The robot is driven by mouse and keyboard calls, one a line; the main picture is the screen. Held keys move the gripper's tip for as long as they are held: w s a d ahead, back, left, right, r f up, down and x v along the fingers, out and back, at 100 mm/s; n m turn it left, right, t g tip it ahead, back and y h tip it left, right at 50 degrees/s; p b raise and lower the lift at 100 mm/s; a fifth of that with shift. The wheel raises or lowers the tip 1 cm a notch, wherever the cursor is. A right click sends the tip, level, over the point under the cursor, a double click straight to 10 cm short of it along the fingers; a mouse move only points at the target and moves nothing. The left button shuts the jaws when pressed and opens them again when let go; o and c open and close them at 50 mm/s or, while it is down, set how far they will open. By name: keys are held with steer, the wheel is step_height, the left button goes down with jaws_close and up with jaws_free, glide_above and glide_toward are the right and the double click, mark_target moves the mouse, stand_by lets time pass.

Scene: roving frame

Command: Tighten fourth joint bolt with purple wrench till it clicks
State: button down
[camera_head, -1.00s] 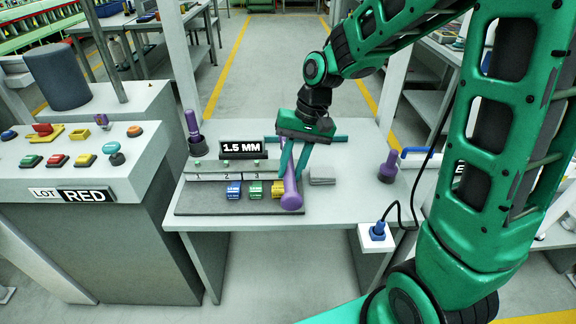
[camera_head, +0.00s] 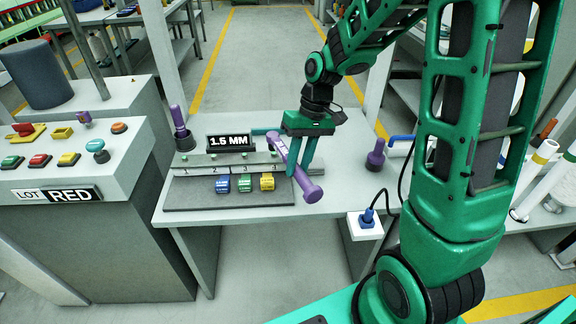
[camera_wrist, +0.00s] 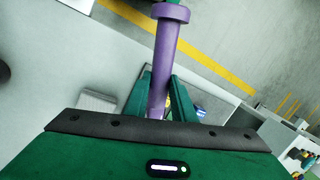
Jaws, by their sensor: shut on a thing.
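My gripper (camera_head: 300,168) is shut on the purple wrench (camera_head: 312,190) above the right end of the numbered joint fixture (camera_head: 185,197). The wrench is tilted, its thick round end toward the front right and its far end near the fixture's back rail. In the wrist view the wrench (camera_wrist: 165,55) runs up from between my fingers, with its round end at the top. Green bolts, such as the first bolt (camera_head: 184,158), sit along the rail. The wrench and my fingers cover the fourth position, so I cannot tell whether the wrench touches its bolt.
Blue (camera_head: 222,185), green (camera_head: 245,184) and yellow (camera_head: 267,181) blocks lie before the rail. A "1.5 MM" sign (camera_head: 230,142) stands behind it. Other purple tools stand at left (camera_head: 178,118) and right (camera_head: 376,156). A cable runs to a blue plug (camera_head: 367,216).

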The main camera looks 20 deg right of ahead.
steer(key=w+d+f+n+g, duration=0.1)
steer(key=w+d+n, duration=0.1)
steer(key=d+n, duration=0.3)
steer(key=shift+d+h, duration=0.3)
steer(key=shift+d, duration=0.6)
steer(key=shift+x, duration=0.8)
stand_by(0.9)
steer(key=shift+w+d+f+n, duration=0.15)
steer(key=shift+w+d+n, duration=0.3)
steer(key=shift+d, duration=0.25)
stand_by(0.5)
